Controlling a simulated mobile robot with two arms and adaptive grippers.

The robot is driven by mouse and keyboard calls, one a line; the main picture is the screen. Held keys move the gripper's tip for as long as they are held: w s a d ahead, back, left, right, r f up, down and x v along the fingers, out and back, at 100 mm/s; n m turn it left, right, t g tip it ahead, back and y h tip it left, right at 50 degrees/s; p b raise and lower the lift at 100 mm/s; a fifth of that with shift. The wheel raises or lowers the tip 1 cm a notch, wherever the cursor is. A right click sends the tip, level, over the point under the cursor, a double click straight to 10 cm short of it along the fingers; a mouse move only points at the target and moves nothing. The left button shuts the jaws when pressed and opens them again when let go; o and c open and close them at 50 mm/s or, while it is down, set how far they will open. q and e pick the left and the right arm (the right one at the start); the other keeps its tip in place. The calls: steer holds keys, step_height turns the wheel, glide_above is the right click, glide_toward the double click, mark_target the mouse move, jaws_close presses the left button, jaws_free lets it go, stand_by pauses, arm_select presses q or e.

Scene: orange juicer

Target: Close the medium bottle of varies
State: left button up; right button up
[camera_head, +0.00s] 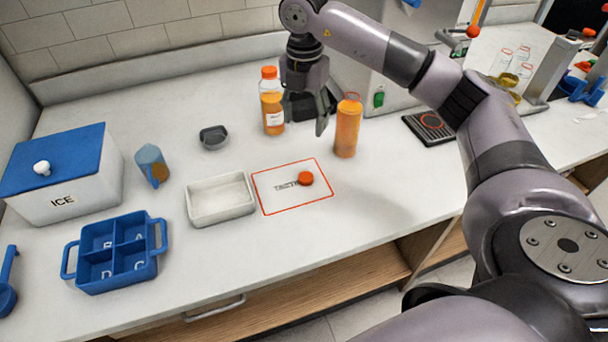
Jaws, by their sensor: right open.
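An orange bottle (347,132) stands upright on the counter. Its top looks uncapped, with an orange rim. A loose orange cap (305,178) lies on a white mat with a red outline (268,198), in front of this bottle. A second bottle (272,115) with an orange cap and a white label stands upright behind and to the left. My right gripper (313,112) is open and points down between the two bottles. It holds nothing that I can see, and I cannot tell whether it touches either bottle. My left gripper is not in view.
A white tray (190,214) lies left of the mat. Further left are a blue-lidded ice box (75,198), a blue divided caddy (115,281), a jug (152,165) and a small grey bowl (214,137). A grey machine with a green button (379,97) stands behind.

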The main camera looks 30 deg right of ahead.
steer(key=p, duration=0.2)
glide_above(306, 176)
steer(key=f, duration=1.2)
steer(key=shift+w+a+f, duration=0.15)
steer(key=shift+w, duration=0.1)
steer(key=f, duration=0.1)
steer(key=f+p, duration=0.1)
steer(key=f, duration=0.2)
steer(key=shift+s+f, duration=0.3)
steer(key=shift+s, duration=0.05)
steer(key=shift+f, duration=0.3)
